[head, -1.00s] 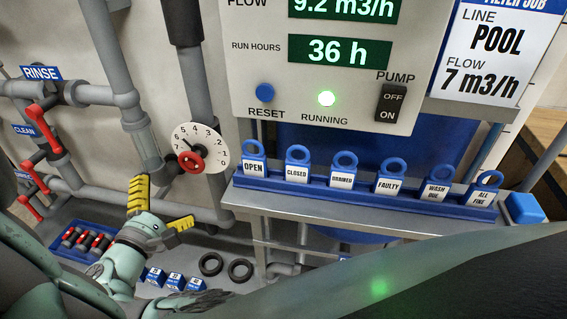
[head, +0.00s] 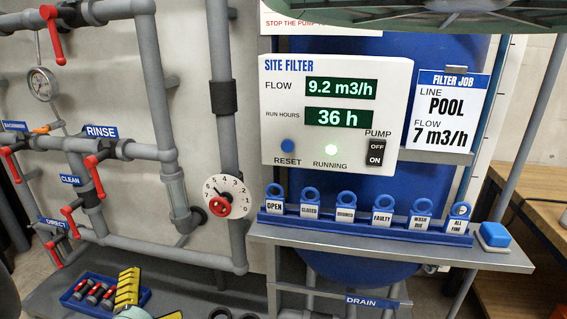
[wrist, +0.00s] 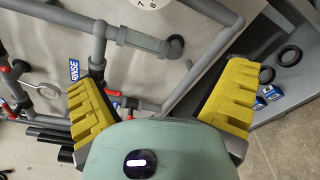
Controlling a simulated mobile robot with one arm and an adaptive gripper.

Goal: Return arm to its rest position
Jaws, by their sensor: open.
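My gripper (wrist: 160,108) shows in the wrist view with its two yellow ribbed fingers spread wide and nothing between them. In the head view my gripper (head: 146,300) is at the bottom left, just right of the blue tray, and is cut off by the lower edge. The grey pipes lie beyond the fingers in the wrist view and the fingers appear apart from them. One of my arm's pale green links crosses the top right of the head view.
The white dial (head: 228,197) with a red knob is on a vertical pipe. Several red valve handles are at left. The site filter panel (head: 285,85) reads 9.2 m3/h. A blue tag rack (head: 360,230) stands on a metal shelf (head: 400,252). A blue tray (head: 80,303) sits low at left.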

